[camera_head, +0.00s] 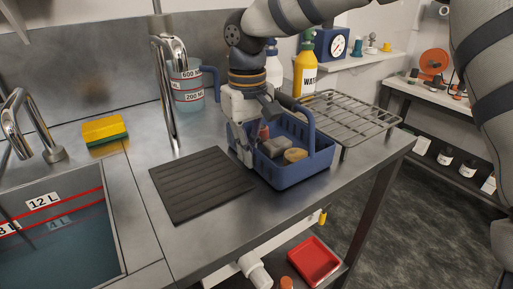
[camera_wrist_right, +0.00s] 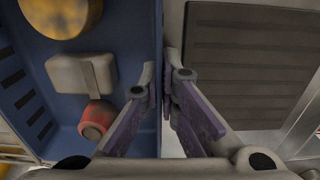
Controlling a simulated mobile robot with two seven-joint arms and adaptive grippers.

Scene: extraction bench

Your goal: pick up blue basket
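The blue basket (camera_head: 284,174) stands on the metal bench, with its handle arching over it. It holds a grey block (camera_head: 276,147), a round tan item (camera_head: 295,155) and a red item (camera_head: 263,131). My right gripper (camera_head: 243,153) points down at the basket's left wall. In the right wrist view, the fingers of my right gripper (camera_wrist_right: 163,88) are closed together on both sides of the wall of the blue basket (camera_wrist_right: 118,25). One finger is inside and one outside. My left gripper is not in view.
A dark ridged mat (camera_head: 200,185) lies left of the basket, and a wire rack (camera_head: 350,117) lies behind it to the right. A yellow bottle (camera_head: 304,75), a measuring jug (camera_head: 188,88), a tap (camera_head: 166,85) and a water-filled sink (camera_head: 65,240) are nearby.

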